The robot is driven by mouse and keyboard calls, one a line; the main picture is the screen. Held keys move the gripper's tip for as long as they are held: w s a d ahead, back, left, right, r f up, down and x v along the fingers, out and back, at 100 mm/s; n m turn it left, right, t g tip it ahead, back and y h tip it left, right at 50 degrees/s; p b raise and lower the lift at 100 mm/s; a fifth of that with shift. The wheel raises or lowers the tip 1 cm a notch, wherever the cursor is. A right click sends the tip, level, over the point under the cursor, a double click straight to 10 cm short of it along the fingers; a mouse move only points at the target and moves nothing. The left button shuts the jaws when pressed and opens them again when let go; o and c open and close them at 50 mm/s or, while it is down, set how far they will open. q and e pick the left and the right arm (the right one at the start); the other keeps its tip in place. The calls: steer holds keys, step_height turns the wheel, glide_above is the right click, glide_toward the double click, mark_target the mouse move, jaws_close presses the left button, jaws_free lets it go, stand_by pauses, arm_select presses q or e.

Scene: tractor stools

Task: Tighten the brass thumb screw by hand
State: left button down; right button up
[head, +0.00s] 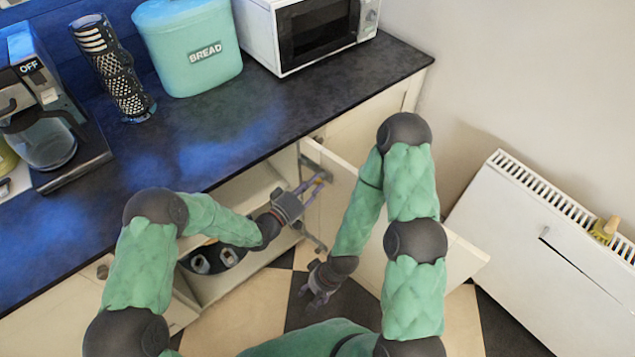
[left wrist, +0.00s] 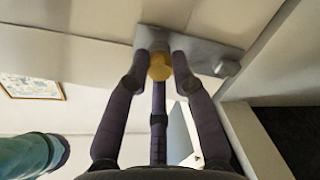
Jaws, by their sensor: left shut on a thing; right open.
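The brass thumb screw (left wrist: 160,67) shows in the left wrist view as a round yellow knob on a grey metal plate (left wrist: 205,52). In the head view it is a tiny yellow spot by the fingertips, near the hinge side of the open cabinet door (head: 345,215). My left gripper (head: 317,183) reaches into the cabinet opening; its fingers are shut around the screw, with the fingertips on either side of it in the left wrist view (left wrist: 160,75). My right gripper (head: 318,292) is open and empty, low in front of the cabinet above the floor.
The dark countertop (head: 230,130) overhangs the cabinet and holds a coffee maker (head: 50,120), a bread bin (head: 190,50) and a microwave (head: 305,30). Dark items (head: 212,258) sit inside the cabinet. A white radiator (head: 560,240) stands at the right. Tiled floor (head: 250,310) shows in front.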

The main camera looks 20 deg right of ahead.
arm_select(q)
steer(key=shift+m+b, duration=0.35)
steer(key=shift+m, duration=0.35)
steer(key=shift+f, duration=0.1)
steer(key=shift+m+b, duration=0.5)
steer(key=shift+m, duration=0.1)
steer(key=shift+m+b, duration=1.3)
steer(key=shift+m, duration=0.6)
steer(key=shift+m+b, duration=0.4)
steer(key=shift+m, duration=0.2)
steer(key=m, duration=0.4)
